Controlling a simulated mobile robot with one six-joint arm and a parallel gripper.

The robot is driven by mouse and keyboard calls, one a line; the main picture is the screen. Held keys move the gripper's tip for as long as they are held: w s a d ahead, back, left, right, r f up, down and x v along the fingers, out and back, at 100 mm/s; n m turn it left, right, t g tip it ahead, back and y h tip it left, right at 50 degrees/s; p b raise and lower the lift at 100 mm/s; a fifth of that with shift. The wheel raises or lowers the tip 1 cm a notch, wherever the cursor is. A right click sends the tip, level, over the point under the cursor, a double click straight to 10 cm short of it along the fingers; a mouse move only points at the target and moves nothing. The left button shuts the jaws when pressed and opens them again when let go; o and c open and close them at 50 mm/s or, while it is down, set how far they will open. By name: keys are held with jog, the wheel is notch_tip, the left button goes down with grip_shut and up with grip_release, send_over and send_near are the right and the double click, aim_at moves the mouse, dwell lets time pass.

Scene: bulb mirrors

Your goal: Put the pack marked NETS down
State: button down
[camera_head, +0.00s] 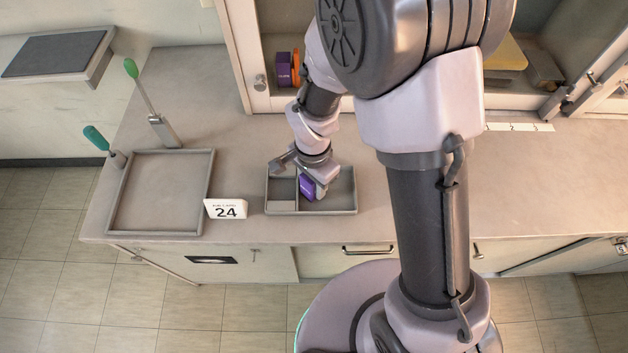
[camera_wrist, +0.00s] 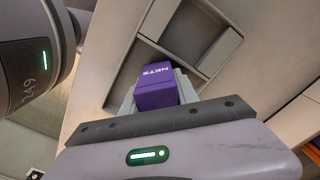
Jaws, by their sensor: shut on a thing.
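The purple pack marked NETS (camera_wrist: 157,88) is between the fingers of my gripper (camera_wrist: 155,97) in the wrist view, its lettering readable. In the head view the purple pack (camera_head: 306,188) shows at my gripper (camera_head: 308,185), over the grey divided tray (camera_head: 340,211) on the counter. The tray's compartments also show behind the pack in the wrist view (camera_wrist: 226,50). My gripper is shut on the pack. I cannot tell whether the pack touches the tray floor.
A larger empty tray (camera_head: 160,195) lies further left, near two green-handled tools (camera_head: 131,70). Behind is an open cabinet with another purple pack (camera_head: 284,76) and an orange item (camera_head: 296,66).

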jog(key=shift+f, duration=0.25)
jog(key=c, duration=1.2)
grip_release()
jog(key=shift+w+d, duration=0.1)
jog(key=shift+r, duration=0.1)
notch_tip(320, 180, up, 12)
jog(key=p, duration=0.5)
jog(key=shift+r, duration=0.45)
jog(key=s+d+r+n+t+y, duration=0.1)
jog(key=s+d+r+n+t, duration=0.1)
jog(key=r, duration=0.7)
jog(key=s+d+r+n+t+y, duration=0.1)
jog(key=s+d+r+n+t, duration=0.2)
jog(key=s+d+r, duration=0.3)
jog(key=s+r, duration=0.3)
jog(key=r, duration=0.1)
jog(key=shift+s+d+r+t, duration=0.15)
jog(key=shift+d+r+t, duration=0.15)
jog(key=shift+t, duration=0.1)
